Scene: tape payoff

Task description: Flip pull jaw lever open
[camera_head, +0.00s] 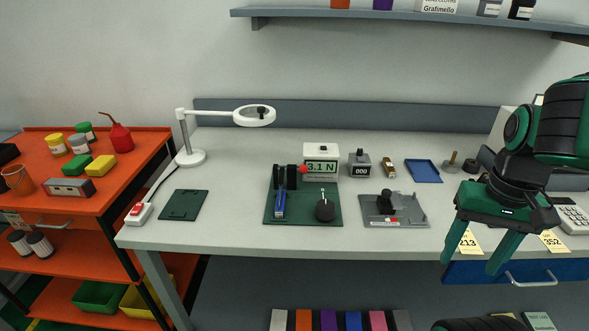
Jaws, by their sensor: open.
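The pull tester stands on a dark green base plate (300,215) in the middle of the bench. It has a black upright block (285,177), a blue part (280,205) lying in front of it, and a round black knob (325,210). A small red-tipped lever (303,169) sticks out to the right of the block, beside the display reading 3.1 N (320,166); its exact position is too small to tell. My gripper (471,265) is open and empty, pointing down near the bench's front right edge. It is well to the right of the tester and apart from it.
A grey fixture (394,210) with a black clamp stands between tester and gripper. A counter (359,164), blue tray (423,171) and calculator (573,218) are also on the bench (230,235). A magnifier lamp (190,157) and power strip (139,213) stand left.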

